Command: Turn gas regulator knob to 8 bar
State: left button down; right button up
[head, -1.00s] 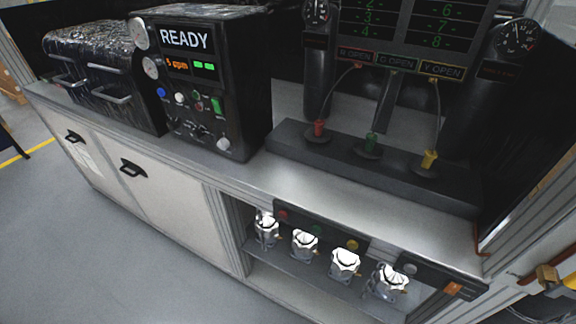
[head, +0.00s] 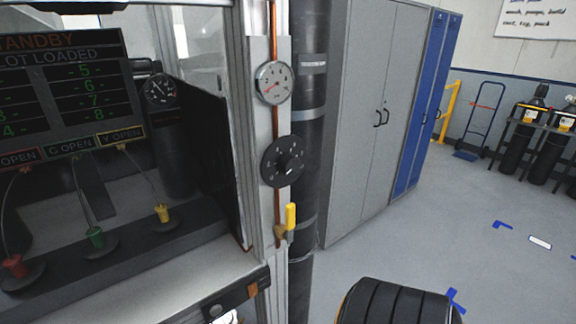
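The gas regulator knob (head: 283,161) is a round black dial with light markings, mounted on the upright panel right of the test cabinet. Its numbers are too small to read and its setting cannot be told. Above it is a round white pressure gauge (head: 272,83) with a red needle pointing to the lower left. A copper pipe (head: 275,28) runs vertically behind both. Below the knob is a valve with a yellow lever (head: 291,216) standing upright. Neither gripper is in view.
A dark pillar (head: 309,95) stands right beside the knob, with a grey cabinet (head: 365,110) beyond it. A black ribbed object (head: 395,304) is at the bottom edge. The bench with red, green and yellow plugs is left. Open floor lies right.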

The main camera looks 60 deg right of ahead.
aim_at(289, 164)
jog(key=z, duration=1.8)
